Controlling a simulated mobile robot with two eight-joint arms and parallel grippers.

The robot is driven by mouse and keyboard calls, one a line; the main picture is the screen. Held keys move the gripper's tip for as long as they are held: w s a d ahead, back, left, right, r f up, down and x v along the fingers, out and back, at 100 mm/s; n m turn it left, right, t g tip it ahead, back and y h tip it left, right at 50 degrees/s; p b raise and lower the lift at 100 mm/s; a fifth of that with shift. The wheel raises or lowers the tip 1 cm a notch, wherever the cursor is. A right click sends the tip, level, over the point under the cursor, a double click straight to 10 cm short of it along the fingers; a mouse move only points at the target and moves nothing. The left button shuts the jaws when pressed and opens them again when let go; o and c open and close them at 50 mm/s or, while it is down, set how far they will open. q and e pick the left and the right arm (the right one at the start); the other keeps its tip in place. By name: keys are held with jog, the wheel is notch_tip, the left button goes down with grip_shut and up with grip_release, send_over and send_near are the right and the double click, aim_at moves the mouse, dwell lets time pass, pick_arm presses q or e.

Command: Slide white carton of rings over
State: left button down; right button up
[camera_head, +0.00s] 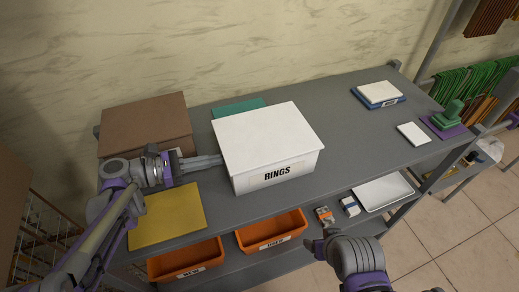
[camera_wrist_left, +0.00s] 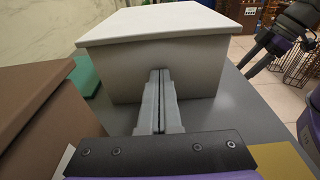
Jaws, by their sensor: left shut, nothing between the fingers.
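The white carton labelled RINGS (camera_head: 265,140) stands upright on the grey shelf top, lid on. In the left wrist view the carton (camera_wrist_left: 170,45) fills the upper middle, with its side wall facing me. My left gripper (camera_head: 221,160) is shut and empty, its fingers pointing right at the carton's left side. In the left wrist view the closed fingertips (camera_wrist_left: 160,72) are at that wall, touching or very close; I cannot tell which. My right gripper (camera_head: 318,244) is low at the front edge, away from the carton; its finger state is unclear.
A brown box (camera_head: 146,125) stands left of the carton, a yellow sheet (camera_head: 166,217) in front of it. A teal item (camera_head: 239,107) lies behind the carton. The grey top (camera_head: 350,135) is clear to the right, up to a blue-and-white stack (camera_head: 378,94) and white block (camera_head: 413,134).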

pick_arm(q)
jog(key=shift+r+x, duration=0.2)
jog(key=shift+x, duration=1.15)
jog(key=shift+r+x, duration=0.2)
jog(key=shift+x, duration=1.15)
jog(key=shift+d, duration=0.15)
jog(key=shift+r+b+x, duration=0.1)
jog(key=shift+r+x, duration=0.1)
jog(key=shift+x, duration=1.1)
jog(key=shift+r+b+x, duration=0.1)
jog(key=shift+r+x, duration=0.1)
jog(key=shift+x, duration=1.1)
jog(key=shift+r+b+x, duration=0.1)
jog(key=shift+r+x, duration=0.1)
jog(key=shift+x, duration=1.1)
jog(key=shift+w+d, duration=0.1)
jog(key=shift+d, duration=0.05)
jog(key=shift+r+x, duration=0.2)
jog(key=shift+x, duration=1.1)
jog(key=shift+r+x, duration=0.2)
jog(key=shift+x, duration=1.1)
jog(key=shift+r+x, duration=0.2)
jog(key=shift+x, duration=1.1)
jog(key=shift+d, duration=0.15)
